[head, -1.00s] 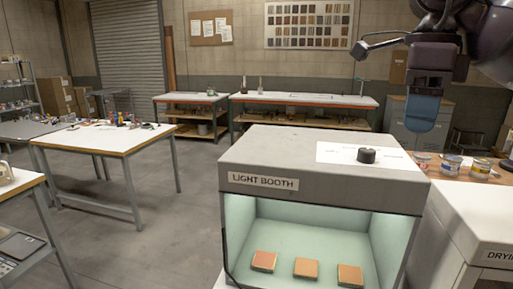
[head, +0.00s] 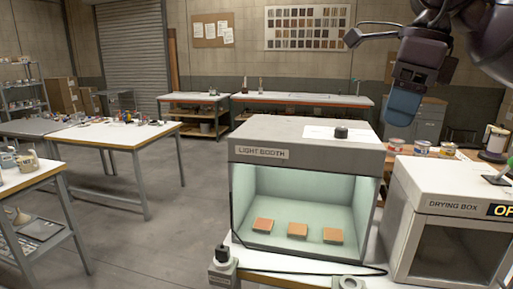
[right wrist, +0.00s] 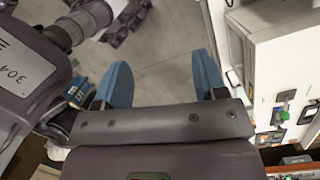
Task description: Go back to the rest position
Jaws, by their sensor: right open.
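My right gripper (head: 404,108) hangs at the upper right of the head view, in the air above and behind the right side of the light booth (head: 310,154). In the right wrist view its two blue fingers (right wrist: 164,82) stand apart with nothing between them, over grey floor. My left gripper is not in the head view.
Three orange-brown tiles (head: 298,229) lie inside the light booth. A drying box (head: 452,205) stands to its right. Several cans (head: 422,147) are on a wooden bench behind. A white table (head: 150,135) stands at left. Open floor (head: 165,235) lies between.

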